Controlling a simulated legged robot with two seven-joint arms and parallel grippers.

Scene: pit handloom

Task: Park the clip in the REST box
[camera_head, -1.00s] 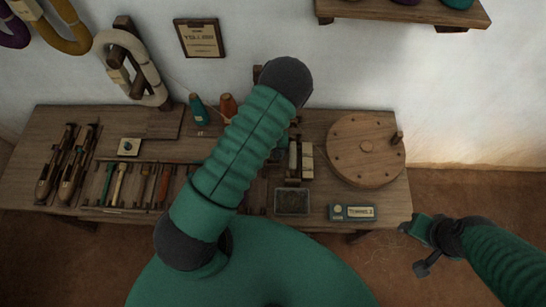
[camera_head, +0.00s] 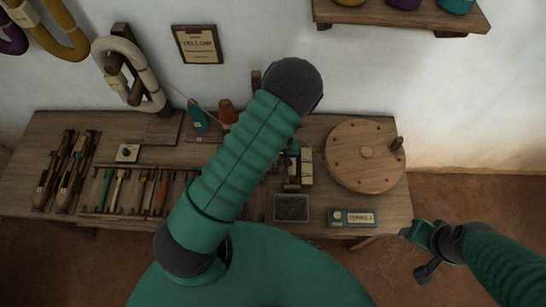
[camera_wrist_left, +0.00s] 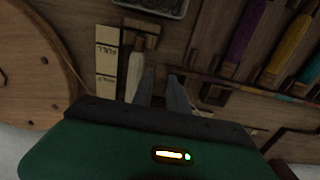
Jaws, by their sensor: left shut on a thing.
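My left gripper (camera_wrist_left: 163,76) is low over the bench in the left wrist view, its two grey fingers close together. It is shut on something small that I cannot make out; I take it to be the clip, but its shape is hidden. In the head view the left gripper (camera_head: 288,160) is mostly covered by my green arm. A cream spindle-like piece (camera_wrist_left: 135,72) lies beside one finger. Cream label strips (camera_wrist_left: 107,60) stand next to it, too blurred to read. I cannot identify the REST box. My right gripper (camera_head: 424,250) hangs off the bench's right end, its jaws unclear.
A round wooden disc (camera_head: 365,157) with a peg stands at the right. A small dark-filled tray (camera_head: 291,207) and a blue labelled box (camera_head: 351,218) sit near the front edge. Slotted tools (camera_head: 137,190) and shuttles (camera_head: 65,178) fill the left. Cones (camera_head: 198,119) stand behind.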

